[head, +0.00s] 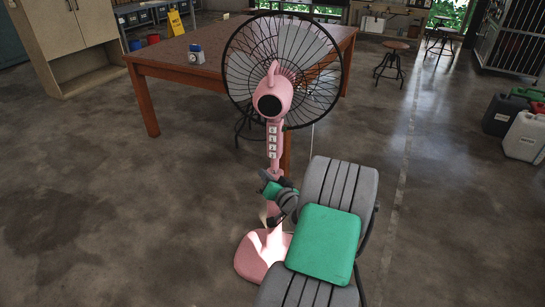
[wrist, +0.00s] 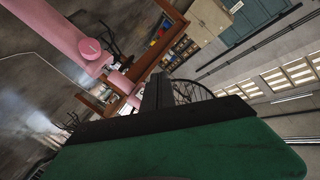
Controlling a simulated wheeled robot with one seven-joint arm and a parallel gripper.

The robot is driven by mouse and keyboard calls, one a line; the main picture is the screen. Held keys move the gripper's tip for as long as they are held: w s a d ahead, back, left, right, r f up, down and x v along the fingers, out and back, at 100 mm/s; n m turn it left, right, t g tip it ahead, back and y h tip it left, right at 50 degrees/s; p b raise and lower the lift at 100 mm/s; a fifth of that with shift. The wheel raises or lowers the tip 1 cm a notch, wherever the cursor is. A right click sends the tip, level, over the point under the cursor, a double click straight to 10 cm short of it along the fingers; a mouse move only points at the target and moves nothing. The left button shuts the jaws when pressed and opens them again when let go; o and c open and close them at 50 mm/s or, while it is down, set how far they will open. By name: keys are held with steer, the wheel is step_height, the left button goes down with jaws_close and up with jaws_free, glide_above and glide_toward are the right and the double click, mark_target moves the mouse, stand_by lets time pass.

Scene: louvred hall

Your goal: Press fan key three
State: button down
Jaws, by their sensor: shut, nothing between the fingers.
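A pink pedestal fan (head: 273,92) stands upright in the head view. Below its motor, a column of several small white keys (head: 272,141) runs down the front of the neck. Their marks are too small to read surely, so I cannot tell which is key three. My gripper (wrist: 157,92) is shut and empty, its dark fingers in the middle of the wrist view. In the head view my green hand is at the fan's pole, below the keys. The pink pole with a round knob (wrist: 90,48) also shows in the wrist view; contact cannot be told.
A brown table (head: 185,69) stands behind the fan, with a small blue and white object (head: 195,54) on it. A wooden cabinet (head: 75,45) is at the back left. Stools (head: 397,60) and jerrycans (head: 524,137) are at the right.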

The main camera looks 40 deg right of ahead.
mark_target(273, 155)
steer(key=w+d+b, duration=0.1)
steer(key=w+d, duration=0.2)
steer(key=d, duration=0.2)
steer(key=shift+d, duration=0.35)
steer(key=shift+w, duration=0.1)
steer(key=shift+d+b, duration=0.1)
steer(key=shift+b, duration=0.3)
stand_by(1.2)
steer(key=shift+w+d, duration=0.2)
steer(key=shift+d, duration=0.05)
steer(key=shift+w+d+b, duration=0.2)
steer(key=shift+d+b, duration=0.1)
steer(key=shift+b, duration=0.15)
stand_by(0.5)
steer(key=shift+s+a, duration=0.45)
steer(key=shift+a, duration=0.25)
